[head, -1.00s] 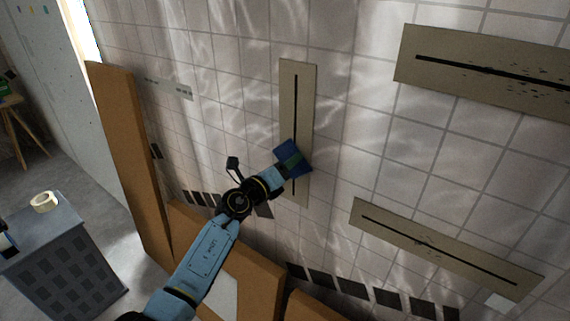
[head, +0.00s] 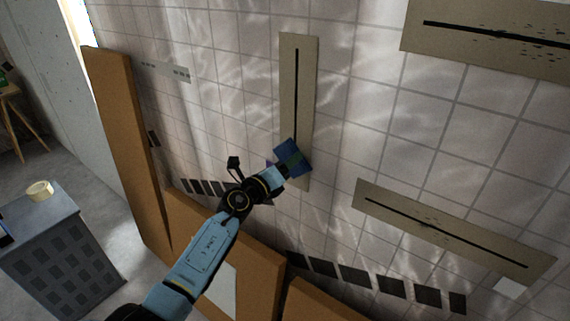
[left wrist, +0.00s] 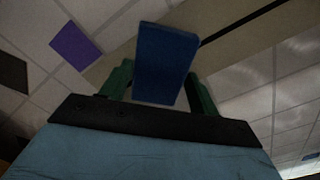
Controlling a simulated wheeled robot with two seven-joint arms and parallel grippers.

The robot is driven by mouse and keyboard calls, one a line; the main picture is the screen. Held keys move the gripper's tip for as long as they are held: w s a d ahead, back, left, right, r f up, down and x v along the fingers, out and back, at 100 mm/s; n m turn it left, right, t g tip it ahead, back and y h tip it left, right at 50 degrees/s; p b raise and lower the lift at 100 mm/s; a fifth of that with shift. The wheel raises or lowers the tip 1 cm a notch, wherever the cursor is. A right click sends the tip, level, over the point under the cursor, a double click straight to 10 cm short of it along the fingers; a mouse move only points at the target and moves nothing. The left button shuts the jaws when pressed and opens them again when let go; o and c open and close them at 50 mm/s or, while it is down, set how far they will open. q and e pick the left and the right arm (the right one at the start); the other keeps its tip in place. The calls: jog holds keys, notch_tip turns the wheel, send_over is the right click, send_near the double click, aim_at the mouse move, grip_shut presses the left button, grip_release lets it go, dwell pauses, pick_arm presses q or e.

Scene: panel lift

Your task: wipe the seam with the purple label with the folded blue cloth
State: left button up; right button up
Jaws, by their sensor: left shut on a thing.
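My left gripper (head: 287,163) is shut on the folded blue cloth (head: 293,155), in front of the lower part of an upright beige strip (head: 287,75) with a dark seam (head: 296,95). The cloth hides the seam's lower end; I cannot tell whether it touches. The left wrist view shows the cloth (left wrist: 166,62) between the green fingers, with the dark seam (left wrist: 245,22) running off to the upper right. A purple label (left wrist: 75,46) is on the tiled wall beside the strip there. In the head view only a sliver of purple shows left of the gripper. My right gripper is out of view.
Two other beige strips with dark seams are on the wall, one at the upper right (head: 480,60) and one at the lower right (head: 450,228). Brown boards (head: 120,140) lean at the left and below. A grey cabinet (head: 65,260) holds a tape roll (head: 39,190).

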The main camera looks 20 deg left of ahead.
pick_arm(q)
jog(key=shift+p+v, duration=1.35)
jog(key=shift+v, duration=1.6)
jog(key=p+v, duration=0.1)
jog(key=v, duration=0.2)
